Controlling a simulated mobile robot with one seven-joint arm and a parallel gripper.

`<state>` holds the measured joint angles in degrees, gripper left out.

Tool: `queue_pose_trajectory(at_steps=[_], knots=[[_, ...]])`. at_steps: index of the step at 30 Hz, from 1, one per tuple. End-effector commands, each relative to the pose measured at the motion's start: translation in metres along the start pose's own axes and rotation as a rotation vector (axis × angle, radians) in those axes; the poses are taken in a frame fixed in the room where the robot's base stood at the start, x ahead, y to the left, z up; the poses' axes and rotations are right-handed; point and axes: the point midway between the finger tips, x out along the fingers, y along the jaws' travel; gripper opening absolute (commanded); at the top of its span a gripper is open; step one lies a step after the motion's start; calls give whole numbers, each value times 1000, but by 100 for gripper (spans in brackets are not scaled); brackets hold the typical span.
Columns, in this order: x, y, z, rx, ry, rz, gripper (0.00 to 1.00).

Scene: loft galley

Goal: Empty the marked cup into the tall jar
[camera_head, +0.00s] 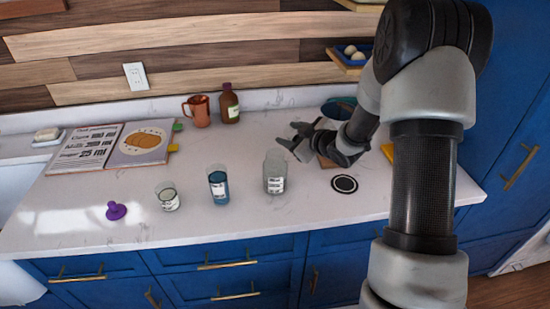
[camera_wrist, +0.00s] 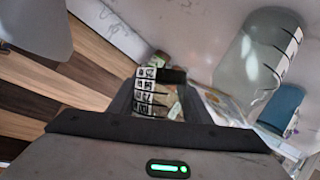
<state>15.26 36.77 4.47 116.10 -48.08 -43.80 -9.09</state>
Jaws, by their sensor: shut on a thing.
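My gripper (camera_head: 293,137) is above the counter, just behind and to the right of the tall clear jar (camera_head: 275,174), its fingers pointing left. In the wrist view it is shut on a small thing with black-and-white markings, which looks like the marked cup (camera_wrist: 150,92). Its contents and tilt cannot be told, and it is hard to make out in the head view. The jar stands upright with a white label; it also shows large in the wrist view (camera_wrist: 262,58), beside the gripper.
A glass with blue liquid (camera_head: 219,188), a small labelled glass (camera_head: 168,198) and a purple stopper (camera_head: 116,211) stand left of the jar. A black round coaster (camera_head: 344,184) lies to the right. An open book (camera_head: 108,147), copper mug (camera_head: 199,111) and brown bottle (camera_head: 229,106) are behind.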

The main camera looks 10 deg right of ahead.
Motion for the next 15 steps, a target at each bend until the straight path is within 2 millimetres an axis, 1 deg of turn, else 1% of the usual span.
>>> queue_pose_trajectory(at_steps=[10,15], knots=[[-10,-2,-26,-162,-24,66,22],[-11,-1,-27,-237,-37,100,22]])
